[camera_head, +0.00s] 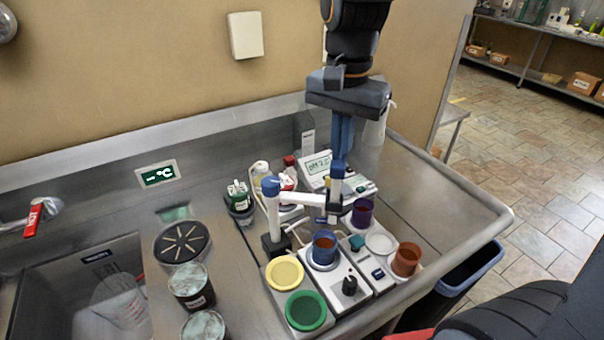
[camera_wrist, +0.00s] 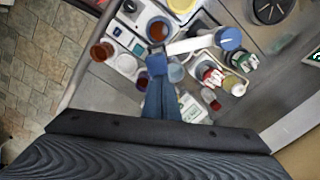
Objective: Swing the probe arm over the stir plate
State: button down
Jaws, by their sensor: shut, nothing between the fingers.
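The white probe arm (camera_head: 300,208) has a blue pivot cap (camera_head: 270,186) on a dark stand at its left. It reaches right, its end near the back of the stir plate (camera_head: 337,297). A blue beaker with brown contents (camera_head: 325,247) stands on the plate, in front of the arm's end. My gripper (camera_head: 336,208) is shut and empty, pointing down beside the arm's free end. In the wrist view the gripper tip (camera_wrist: 156,67) lies close to the end of the probe arm (camera_wrist: 195,44); I cannot tell if they touch. The probe tip is hidden.
A pH meter (camera_head: 316,167) stands behind. A purple cup (camera_head: 362,213) and an orange-brown cup (camera_head: 406,260) stand to the right. Bottles (camera_head: 261,170) crowd behind the arm; the sink (camera_head: 90,285) is left.

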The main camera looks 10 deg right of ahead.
aim_at(342, 165)
jog(key=shift+s+a+p, duration=0.15)
jog(key=shift+s+p, duration=0.35)
jog(key=shift+s, duration=0.3)
jog(key=shift+s+a+p, duration=0.1)
jog(key=shift+s+p, duration=0.4)
jog(key=shift+s, duration=0.3)
jog(key=shift+w, duration=0.1)
jog(key=shift+w+d, duration=0.2)
jog(key=shift+w, duration=0.45)
jog(key=shift+r+p, duration=1.25)
jog(key=shift+p, duration=0.1)
jog(key=shift+r+p, duration=0.3)
jog(key=shift+r, duration=1.45)
